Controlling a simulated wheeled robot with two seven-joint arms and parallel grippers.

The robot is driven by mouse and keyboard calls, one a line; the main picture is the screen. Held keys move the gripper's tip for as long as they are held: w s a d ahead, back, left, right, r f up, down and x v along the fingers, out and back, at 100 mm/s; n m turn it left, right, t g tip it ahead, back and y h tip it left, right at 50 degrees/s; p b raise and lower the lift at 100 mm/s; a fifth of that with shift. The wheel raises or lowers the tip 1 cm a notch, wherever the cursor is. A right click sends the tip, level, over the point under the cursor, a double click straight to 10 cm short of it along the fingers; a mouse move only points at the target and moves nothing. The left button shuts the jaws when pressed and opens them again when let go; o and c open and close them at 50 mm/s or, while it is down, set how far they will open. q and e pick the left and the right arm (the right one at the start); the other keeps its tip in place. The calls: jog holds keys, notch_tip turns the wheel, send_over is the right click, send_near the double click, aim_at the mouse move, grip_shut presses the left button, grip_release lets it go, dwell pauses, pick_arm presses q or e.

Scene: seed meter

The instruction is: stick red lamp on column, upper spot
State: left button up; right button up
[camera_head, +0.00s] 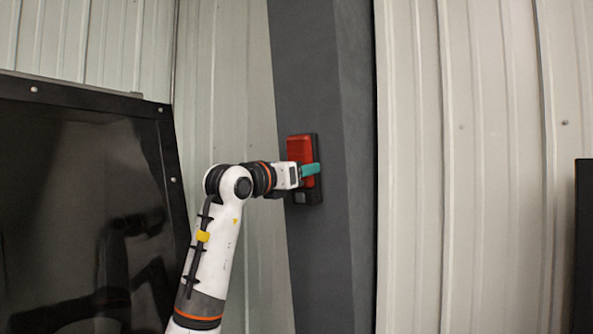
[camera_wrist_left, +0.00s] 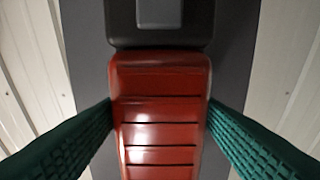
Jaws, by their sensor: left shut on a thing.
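The red lamp (camera_head: 299,148) has a ribbed red lens and a black housing with a grey square at one end. It is at the dark grey column (camera_head: 352,230) and looks flat against its face, with the grey square end down; I cannot tell if it touches. My left gripper (camera_head: 310,170) is shut on the lamp, its teal fingers at the lens sides. In the left wrist view the red lens (camera_wrist_left: 160,115) lies between the two green ribbed fingers, and the black end with the grey square (camera_wrist_left: 160,14) is at the top. My right gripper is not in view.
A black glossy panel with a bolted frame (camera_head: 85,190) stands at the left. Corrugated pale wall (camera_head: 480,150) lies behind the column. A dark object (camera_head: 583,245) is at the right edge. Space right of the column is clear.

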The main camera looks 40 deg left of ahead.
pick_arm(q)
jog(key=shift+w+r, duration=0.1)
jog(key=shift+w, duration=0.05)
dwell(0.4)
jog(key=o, duration=1)
jog(key=shift+o, duration=0.2)
jog(key=s+d+f+b, duration=0.1)
jog(key=s+b, duration=0.2)
jog(key=s, duration=0.6)
jog(key=s+d+f+b, duration=0.1)
jog(key=s+b, duration=0.3)
jog(key=s, duration=0.5)
jog(key=shift+s+f, duration=0.4)
